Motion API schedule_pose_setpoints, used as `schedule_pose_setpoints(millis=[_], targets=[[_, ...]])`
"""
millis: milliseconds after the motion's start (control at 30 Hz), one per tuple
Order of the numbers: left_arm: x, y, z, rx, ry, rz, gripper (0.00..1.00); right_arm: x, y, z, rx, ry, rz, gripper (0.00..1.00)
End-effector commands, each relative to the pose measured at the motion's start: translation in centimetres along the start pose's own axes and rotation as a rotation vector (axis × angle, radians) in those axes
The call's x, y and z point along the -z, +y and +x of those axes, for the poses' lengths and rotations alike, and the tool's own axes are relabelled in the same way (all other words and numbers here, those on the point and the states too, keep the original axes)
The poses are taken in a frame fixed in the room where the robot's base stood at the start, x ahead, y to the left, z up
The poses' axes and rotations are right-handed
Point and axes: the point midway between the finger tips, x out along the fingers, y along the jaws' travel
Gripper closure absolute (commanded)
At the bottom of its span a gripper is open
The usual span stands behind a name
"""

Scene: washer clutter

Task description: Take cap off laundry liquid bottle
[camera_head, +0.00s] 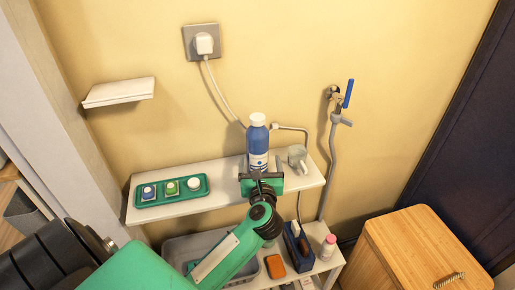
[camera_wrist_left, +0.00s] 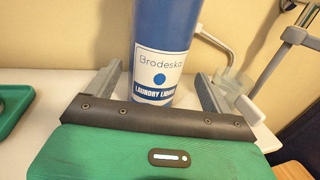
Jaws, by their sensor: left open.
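The laundry liquid bottle (camera_head: 257,142) stands upright on the white shelf (camera_head: 215,200). It is blue with a white label, and its white cap (camera_head: 257,119) is on top. My left gripper (camera_head: 260,176) is open at the front of the bottle's lower part. In the left wrist view, the bottle (camera_wrist_left: 163,28) stands between the two spread fingers of my left gripper (camera_wrist_left: 165,90), with visible space on both sides. The cap lies outside the left wrist view. My right gripper is not in view.
A green tray (camera_head: 167,203) with several small items lies at the shelf's left. A tap with a hose (camera_head: 332,150) is on the wall at right. A wooden box (camera_head: 410,250) stands lower right.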

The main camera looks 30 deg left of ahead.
Motion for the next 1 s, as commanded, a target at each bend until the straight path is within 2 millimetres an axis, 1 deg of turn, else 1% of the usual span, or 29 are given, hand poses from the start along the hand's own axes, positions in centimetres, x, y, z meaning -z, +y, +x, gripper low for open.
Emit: schedule_pose_setpoints(millis=[33, 133, 200, 300, 433, 633, 933, 967, 1000], targets=[[-0.5, 0.2, 0.6, -0.001, -0.002, 0.003, 0.16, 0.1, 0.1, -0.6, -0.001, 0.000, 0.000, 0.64], [-0.9, 0.5, 2.0, -0.001, -0.005, 0.005, 0.16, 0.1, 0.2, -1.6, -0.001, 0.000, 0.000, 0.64], [-0.9, 0.7, 3.0, -0.001, -0.003, 0.005, 0.16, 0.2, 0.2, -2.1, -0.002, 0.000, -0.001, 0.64], [-0.7, 0.6, 4.2, 0.000, -0.003, 0.003, 0.16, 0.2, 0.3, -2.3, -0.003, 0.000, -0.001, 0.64], [-0.4, 0.6, 4.9, 0.000, -0.002, 0.002, 0.16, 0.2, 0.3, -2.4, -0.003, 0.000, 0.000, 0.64], [-0.4, 0.6, 4.9, 0.000, -0.002, 0.001, 0.16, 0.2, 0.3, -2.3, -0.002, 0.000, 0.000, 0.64], [-0.4, 0.6, 4.8, 0.000, -0.002, 0.001, 0.75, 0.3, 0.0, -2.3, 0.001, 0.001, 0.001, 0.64], [-0.4, 0.6, 4.8, 0.000, -0.002, 0.001, 0.79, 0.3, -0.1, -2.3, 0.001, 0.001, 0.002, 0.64], [-0.5, 0.6, 4.9, 0.000, -0.004, 0.000, 0.79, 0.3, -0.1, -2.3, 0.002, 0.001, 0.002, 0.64]])
